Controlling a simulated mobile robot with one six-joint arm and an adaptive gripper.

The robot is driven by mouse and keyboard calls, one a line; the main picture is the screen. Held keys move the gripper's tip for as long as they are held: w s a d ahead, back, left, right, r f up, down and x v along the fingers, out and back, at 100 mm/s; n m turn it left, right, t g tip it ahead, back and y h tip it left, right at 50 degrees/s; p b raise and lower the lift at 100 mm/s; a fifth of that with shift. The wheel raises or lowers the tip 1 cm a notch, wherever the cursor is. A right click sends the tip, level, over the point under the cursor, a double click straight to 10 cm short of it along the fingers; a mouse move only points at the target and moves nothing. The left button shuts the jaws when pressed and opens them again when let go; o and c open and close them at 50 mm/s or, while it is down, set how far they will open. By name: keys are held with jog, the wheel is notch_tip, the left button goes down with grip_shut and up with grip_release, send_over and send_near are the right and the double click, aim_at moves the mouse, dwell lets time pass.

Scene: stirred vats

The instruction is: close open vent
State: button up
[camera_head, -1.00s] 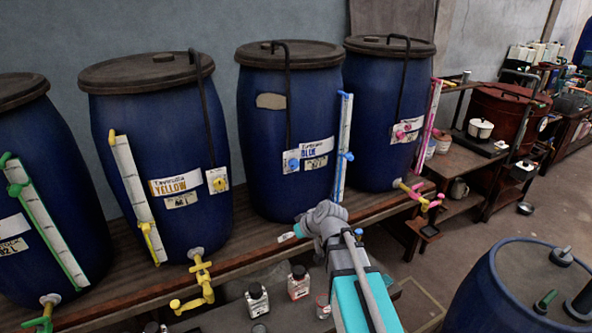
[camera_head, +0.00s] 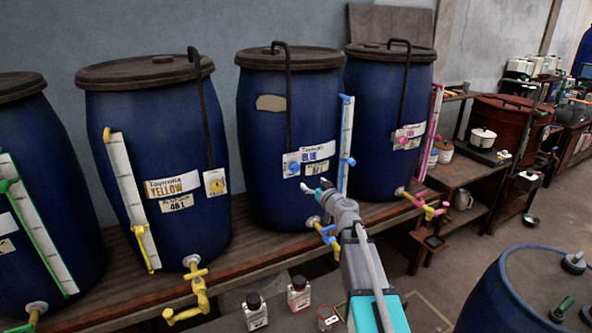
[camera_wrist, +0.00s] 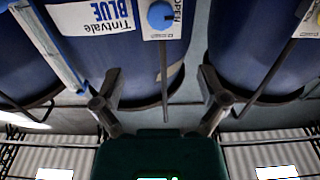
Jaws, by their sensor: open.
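The blue vat (camera_head: 262,110) carries a label reading BLUE (camera_head: 318,152) and a small white plate with a blue knob (camera_head: 293,168). In the wrist view the blue knob (camera_wrist: 160,14) is at the top edge, beside the word OPEN. My gripper (camera_head: 316,189) is in front of the blue vat, below and slightly right of the knob. Its two fingers are spread and empty, also in the wrist view (camera_wrist: 160,100), apart from the knob. A yellow knob (camera_head: 217,186) and a pink knob (camera_head: 403,140) sit on neighbouring vats; their settings are too small to read.
A blue-edged level gauge (camera_head: 346,140) stands right of the knob, close to my gripper. Yellow taps (camera_head: 198,290) stick out in front of the wooden shelf (camera_head: 240,238). Small bottles (camera_head: 299,293) stand lower down. Another blue barrel (camera_head: 500,300) is at the front right.

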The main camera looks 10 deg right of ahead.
aim_at(296, 167)
jog(key=shift+w, duration=0.15)
jog(key=x, duration=1.3)
jog(key=shift+w+a, duration=0.15)
jog(key=shift+w, duration=0.05)
